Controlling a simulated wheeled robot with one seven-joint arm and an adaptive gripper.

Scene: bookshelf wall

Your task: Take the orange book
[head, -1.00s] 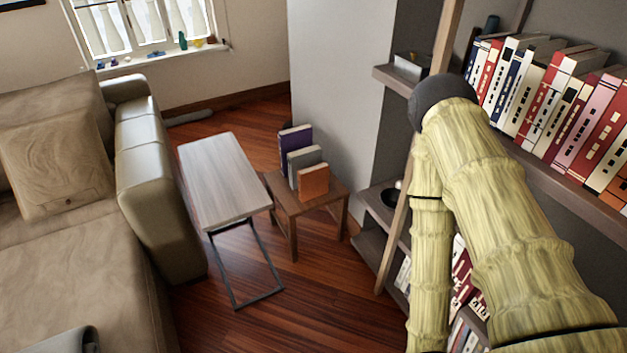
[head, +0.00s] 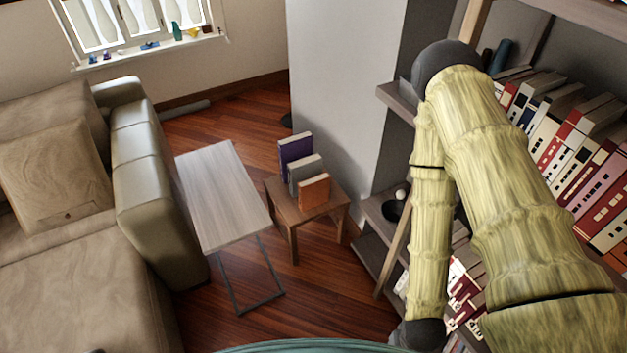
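The orange book (head: 314,191) stands upright on a small brown wooden side table (head: 286,199). It is the smallest and nearest of three books in a row. A grey book (head: 303,172) stands behind it, and a taller purple book (head: 293,150) stands behind that. My arm, with yellow-green segments, fills the right side of the head view, in front of the bookshelf. My gripper is not visible in this view.
A light wood-topped table with a thin metal frame (head: 222,195) stands left of the side table. A beige sofa (head: 155,190) lies further left. A bookshelf (head: 397,103) full of books is on the right, with a slanted wooden ladder rail (head: 393,252). Some floor is clear.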

